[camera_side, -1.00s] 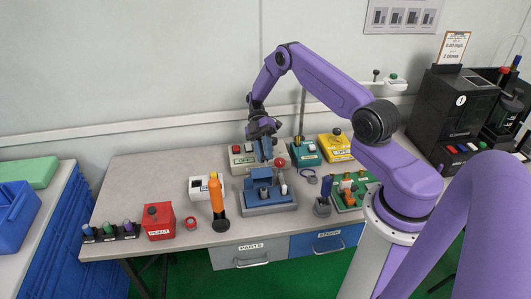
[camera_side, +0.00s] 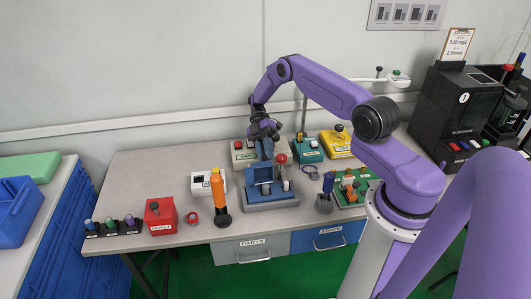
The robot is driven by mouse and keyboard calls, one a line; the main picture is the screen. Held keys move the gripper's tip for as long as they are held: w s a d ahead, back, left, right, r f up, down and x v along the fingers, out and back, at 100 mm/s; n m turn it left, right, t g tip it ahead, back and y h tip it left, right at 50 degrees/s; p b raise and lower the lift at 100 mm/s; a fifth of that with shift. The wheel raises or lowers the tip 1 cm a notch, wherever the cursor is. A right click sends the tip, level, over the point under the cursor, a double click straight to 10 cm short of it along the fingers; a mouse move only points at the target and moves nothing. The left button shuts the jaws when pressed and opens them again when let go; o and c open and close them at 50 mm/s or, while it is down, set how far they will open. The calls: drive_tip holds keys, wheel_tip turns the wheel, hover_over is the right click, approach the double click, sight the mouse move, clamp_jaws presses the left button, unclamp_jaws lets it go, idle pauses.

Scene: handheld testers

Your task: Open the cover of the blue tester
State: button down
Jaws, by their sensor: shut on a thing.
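The blue tester (camera_side: 271,203) stands at the front middle of the table on a grey base. Its blue cover (camera_side: 262,174) shows as a raised panel at the tester's back. My gripper (camera_side: 265,157) points down over the back of the tester, shut at the cover's upper edge. The fingers partly hide that edge, and the exact grip is too small to make out. A red ball knob (camera_side: 281,159) and a small white cylinder (camera_side: 285,185) are at the tester's right side.
An orange-handled tool (camera_side: 217,190) stands upright close left. A white device (camera_side: 200,184), red box (camera_side: 160,216) and red ring (camera_side: 192,218) lie farther left. A blue-handled tool (camera_side: 328,184) and green board (camera_side: 352,190) are right; teal (camera_side: 308,150) and yellow (camera_side: 335,145) testers are behind.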

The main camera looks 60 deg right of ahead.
drive_tip(key=shift+w+a+f, duration=0.1)
drive_tip(key=shift+a+f, duration=0.05)
drive_tip(key=c, duration=0.9)
unclamp_jaws()
drive_tip(key=shift+c, duration=0.2)
drive_tip(key=shift+r, duration=0.2)
